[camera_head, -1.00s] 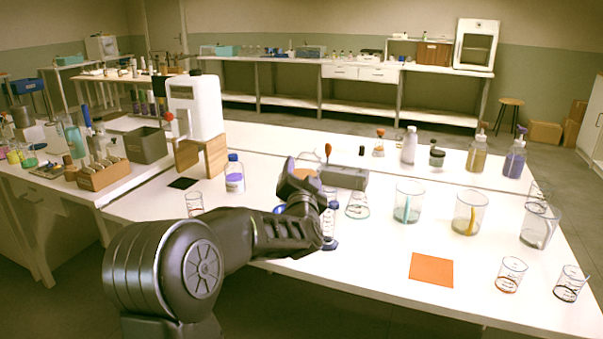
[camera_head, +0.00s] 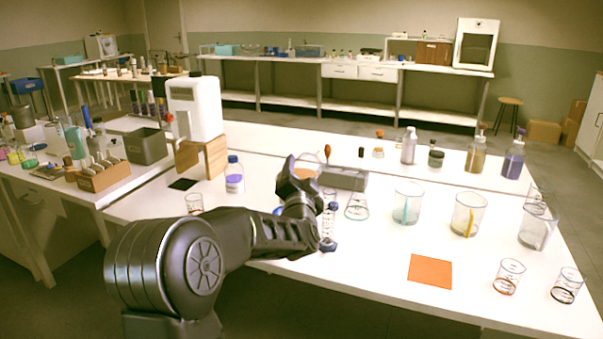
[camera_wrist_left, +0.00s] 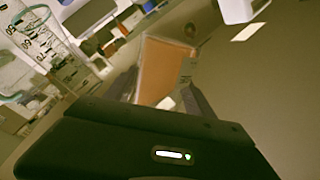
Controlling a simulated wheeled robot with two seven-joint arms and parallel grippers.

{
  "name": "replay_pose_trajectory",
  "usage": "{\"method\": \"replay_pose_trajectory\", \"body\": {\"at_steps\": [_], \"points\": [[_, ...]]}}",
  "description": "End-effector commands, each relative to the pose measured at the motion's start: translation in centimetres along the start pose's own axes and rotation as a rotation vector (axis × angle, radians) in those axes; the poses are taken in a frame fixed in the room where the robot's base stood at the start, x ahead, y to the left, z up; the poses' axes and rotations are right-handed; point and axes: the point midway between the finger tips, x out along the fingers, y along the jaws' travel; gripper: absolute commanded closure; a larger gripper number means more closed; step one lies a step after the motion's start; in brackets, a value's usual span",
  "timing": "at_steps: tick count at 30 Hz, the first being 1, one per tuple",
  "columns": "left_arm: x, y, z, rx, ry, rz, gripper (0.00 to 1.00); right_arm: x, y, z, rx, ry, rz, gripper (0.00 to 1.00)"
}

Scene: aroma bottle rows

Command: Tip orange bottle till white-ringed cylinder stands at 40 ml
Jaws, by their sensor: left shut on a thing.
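My left gripper (camera_head: 302,175) is shut on the orange bottle, raised above the table's front middle. In the wrist view the bottle's orange body (camera_wrist_left: 160,70) is tilted between the fingers; its mouth is not clear. In the head view the gripper hides most of it. A slim clear graduated cylinder (camera_head: 328,222) with a blue foot stands upright on the table just right of and below the gripper, partly covered by it. I cannot make out its ring colour or liquid level. Clear glass with printed marks (camera_wrist_left: 48,45) shows at the wrist view's left. My right gripper is not in view.
A conical flask (camera_head: 357,207) and a grey box (camera_head: 345,179) stand close to the gripper. Beakers (camera_head: 407,203) with coloured rods, small glasses (camera_head: 508,277) and an orange mat (camera_head: 430,271) lie right. A purple-labelled bottle (camera_head: 235,178) stands left.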

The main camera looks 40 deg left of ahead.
Motion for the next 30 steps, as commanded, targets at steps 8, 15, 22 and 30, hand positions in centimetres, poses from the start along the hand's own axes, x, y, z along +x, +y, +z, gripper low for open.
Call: {"method": "replay_pose_trajectory", "body": {"at_steps": [8, 15, 22, 30], "points": [[0.0, 0.2, 0.3, 0.018, 0.004, -0.003, 1.00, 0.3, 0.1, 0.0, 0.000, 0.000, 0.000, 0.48], [0.0, 0.4, 0.6, 0.032, 0.006, -0.003, 1.00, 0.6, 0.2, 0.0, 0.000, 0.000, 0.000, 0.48], [-0.1, 0.6, 0.8, 0.045, 0.008, -0.003, 1.00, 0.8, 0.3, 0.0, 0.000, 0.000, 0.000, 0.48], [-0.1, 0.8, 1.2, 0.062, 0.010, -0.003, 1.00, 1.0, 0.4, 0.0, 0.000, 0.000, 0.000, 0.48]]}}
